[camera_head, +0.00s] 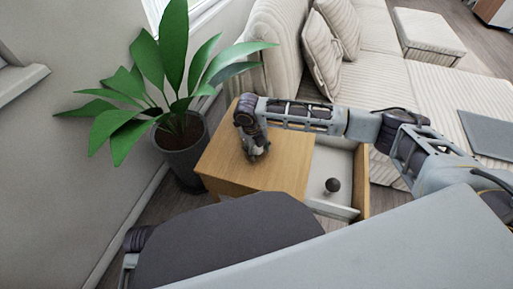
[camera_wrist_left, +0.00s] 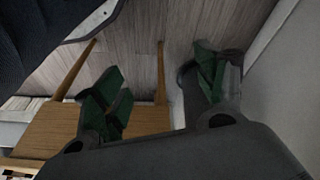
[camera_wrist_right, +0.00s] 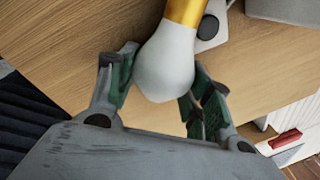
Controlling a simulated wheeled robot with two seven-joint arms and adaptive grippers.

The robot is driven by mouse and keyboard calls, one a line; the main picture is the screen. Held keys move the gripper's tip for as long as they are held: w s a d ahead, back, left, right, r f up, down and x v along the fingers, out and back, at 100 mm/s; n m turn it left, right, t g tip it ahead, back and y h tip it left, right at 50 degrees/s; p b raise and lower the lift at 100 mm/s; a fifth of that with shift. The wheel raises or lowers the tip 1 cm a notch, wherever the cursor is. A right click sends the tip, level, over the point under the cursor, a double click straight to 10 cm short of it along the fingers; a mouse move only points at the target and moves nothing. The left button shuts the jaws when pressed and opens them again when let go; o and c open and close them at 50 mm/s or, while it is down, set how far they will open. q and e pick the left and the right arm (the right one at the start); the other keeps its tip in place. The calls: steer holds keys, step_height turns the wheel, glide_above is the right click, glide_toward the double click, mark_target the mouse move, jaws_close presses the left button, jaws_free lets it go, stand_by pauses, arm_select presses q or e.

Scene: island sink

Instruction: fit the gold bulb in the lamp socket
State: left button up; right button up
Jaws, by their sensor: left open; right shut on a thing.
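The gold bulb, with a white globe (camera_wrist_right: 167,62) and a gold base (camera_wrist_right: 186,10), is between the fingers of my right gripper (camera_wrist_right: 160,90). That gripper is shut on the globe, and the gold end points away from it. In the head view my right gripper (camera_head: 256,152) is low over the wooden side table (camera_head: 285,165). A pale piece with a dark round spot (camera_wrist_right: 208,28) lies beside the gold base; I cannot tell whether it is part of the lamp. The socket is not clearly visible. My left gripper (camera_wrist_left: 158,95) is open and empty, above the floor near the table.
The table's drawer (camera_head: 325,160) is open, with a dark round-topped object (camera_head: 332,185) in it. A potted plant (camera_head: 183,150) stands left of the table. A striped sofa (camera_head: 380,80) is behind it. A red item (camera_wrist_right: 285,138) shows at right in the right wrist view.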

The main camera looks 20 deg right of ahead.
steer(key=shift+r, duration=0.65)
step_height(320, 180, up, 9)
steer(key=p, duration=0.3)
steer(key=shift+f, duration=0.2)
arm_select(q)
steer(key=shift+g, duration=0.4)
steer(key=f, duration=0.3)
steer(key=s+a+f, duration=0.1)
steer(key=shift+f, duration=0.2)
arm_select(e)
steer(key=shift+m, duration=0.3)
